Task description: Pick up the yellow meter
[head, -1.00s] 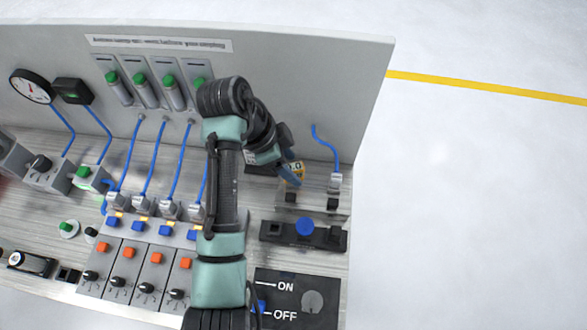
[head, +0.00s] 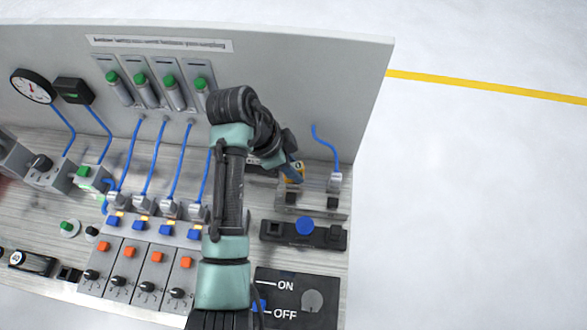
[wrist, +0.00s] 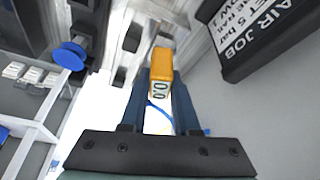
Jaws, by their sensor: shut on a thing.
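The yellow meter (wrist: 161,67) is a small yellow block with a white display reading "0.0". In the wrist view it sits between the fingertips of my gripper (wrist: 160,82), which is shut on it. In the head view only a small part of the meter (head: 296,167) shows beside my gripper (head: 291,172), near the grey metal stand (head: 318,212) at the right of the bench. My wrist hides part of it. I cannot tell whether the meter still touches the stand.
A black block with a blue knob (head: 305,226) lies in front of the stand. A blue hose (head: 325,143) runs from the back panel (head: 340,90) to a fitting. Several switch modules (head: 140,265) fill the bench left of my arm. An ON/OFF panel (head: 290,300) is at the front.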

